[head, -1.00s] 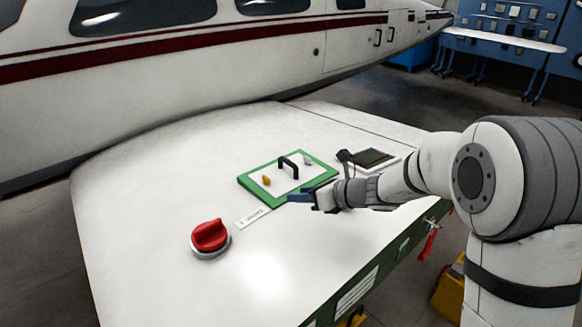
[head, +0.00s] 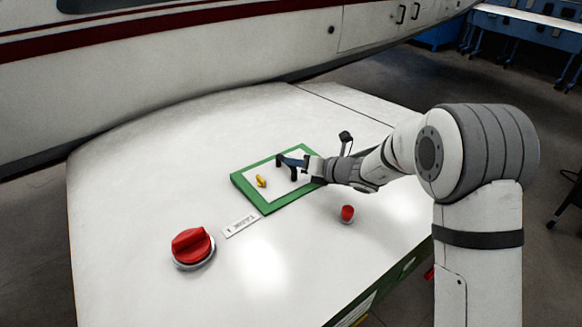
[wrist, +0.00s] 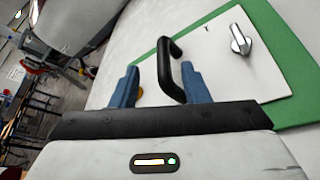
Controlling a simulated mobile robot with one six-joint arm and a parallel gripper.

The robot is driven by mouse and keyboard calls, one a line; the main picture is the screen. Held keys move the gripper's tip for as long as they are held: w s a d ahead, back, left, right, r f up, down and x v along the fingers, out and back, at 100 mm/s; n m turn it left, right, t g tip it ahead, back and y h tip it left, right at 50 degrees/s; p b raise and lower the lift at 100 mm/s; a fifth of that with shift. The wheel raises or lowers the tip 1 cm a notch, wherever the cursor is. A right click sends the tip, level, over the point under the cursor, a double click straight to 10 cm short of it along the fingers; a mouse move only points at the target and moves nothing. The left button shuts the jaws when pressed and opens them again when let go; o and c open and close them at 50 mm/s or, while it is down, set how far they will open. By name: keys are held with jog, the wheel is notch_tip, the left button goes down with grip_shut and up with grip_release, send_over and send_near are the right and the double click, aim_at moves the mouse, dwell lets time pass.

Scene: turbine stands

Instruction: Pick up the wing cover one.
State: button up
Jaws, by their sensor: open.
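Wing cover one is a white plate (head: 281,189) with a green border, lying flat on the white wing. It also shows in the wrist view (wrist: 215,70). A black arched handle (wrist: 168,68) stands on the plate; in the head view it is partly hidden by my gripper. A yellow latch (head: 261,181) and a silver latch (wrist: 240,40) sit on the plate on either side of the handle. My gripper (head: 291,161) is open at the handle. In the wrist view the handle appears between its two blue fingers (wrist: 160,67); I cannot tell whether they touch it.
A large red cap (head: 192,246) and a small red knob (head: 347,213) stand on the wing surface (head: 130,210). A small label (head: 240,225) lies beside the cover. The white aircraft body (head: 200,70) runs behind. The wing's left part is clear.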

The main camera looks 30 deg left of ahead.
aim_at(281, 179)
jog(key=shift+f+p+x, duration=0.1)
jog(key=shift+p+x, duration=0.3)
jog(key=shift+x, duration=1)
jog(key=shift+f+p+x, duration=0.15)
jog(key=shift+p+x, duration=0.25)
jog(key=shift+x, duration=1)
jog(key=shift+w+d, duration=0.1)
jog(key=shift+d, duration=0.05)
jog(key=shift+c, duration=0.5)
grip_shut()
